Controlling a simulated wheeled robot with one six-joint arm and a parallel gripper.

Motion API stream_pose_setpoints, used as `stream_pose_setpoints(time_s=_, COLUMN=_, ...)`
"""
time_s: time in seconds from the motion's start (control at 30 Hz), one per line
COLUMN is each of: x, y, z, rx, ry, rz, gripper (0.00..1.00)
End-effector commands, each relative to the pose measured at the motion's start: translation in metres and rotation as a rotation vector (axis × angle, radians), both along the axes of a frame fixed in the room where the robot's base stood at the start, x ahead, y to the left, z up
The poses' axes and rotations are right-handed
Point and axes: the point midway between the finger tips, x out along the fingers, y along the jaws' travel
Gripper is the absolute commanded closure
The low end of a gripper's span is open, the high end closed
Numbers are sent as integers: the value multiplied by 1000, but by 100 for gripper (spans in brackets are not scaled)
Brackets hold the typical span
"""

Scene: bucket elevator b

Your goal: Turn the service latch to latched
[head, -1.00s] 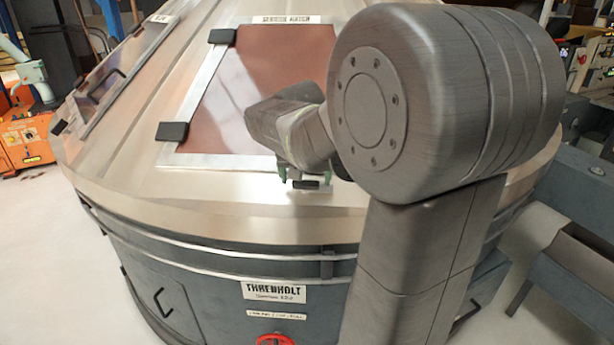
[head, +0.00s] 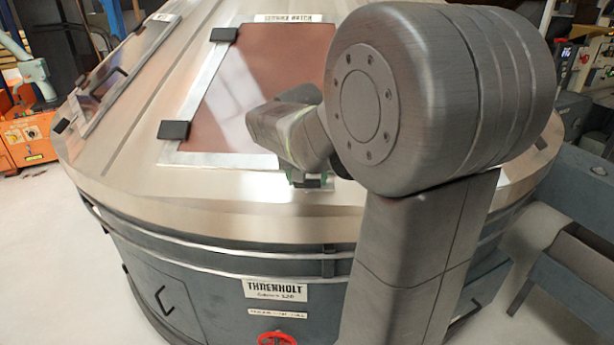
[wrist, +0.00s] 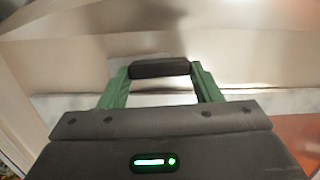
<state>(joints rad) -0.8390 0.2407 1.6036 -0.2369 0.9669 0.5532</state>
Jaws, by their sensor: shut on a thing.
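The service latch shows in the wrist view as a dark bar-shaped handle (wrist: 160,68) on a pale plate. My gripper (wrist: 160,78) is shut on it, with a green finger at each end of the bar. In the head view my gripper (head: 311,180) sits at the lower edge of the reddish-brown service hatch (head: 265,85), on the sloping metal top. There the fingers mostly hide the handle. I cannot read the latch's marked positions in either view.
Two black blocks, an upper one (head: 224,34) and a lower one (head: 174,130), sit on the hatch's left frame. A rail (head: 220,250) runs around the grey drum below. A red handwheel (head: 277,338) is at the bottom. A grey frame (head: 575,210) stands at right.

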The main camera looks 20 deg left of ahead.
Motion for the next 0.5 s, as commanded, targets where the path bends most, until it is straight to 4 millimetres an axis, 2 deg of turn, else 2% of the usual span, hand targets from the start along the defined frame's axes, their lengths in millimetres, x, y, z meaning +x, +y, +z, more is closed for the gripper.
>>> stream_pose_setpoints(time_s=0.5, x=-3, y=4, z=-1, rx=-226, ry=-79, rz=334, gripper=65)
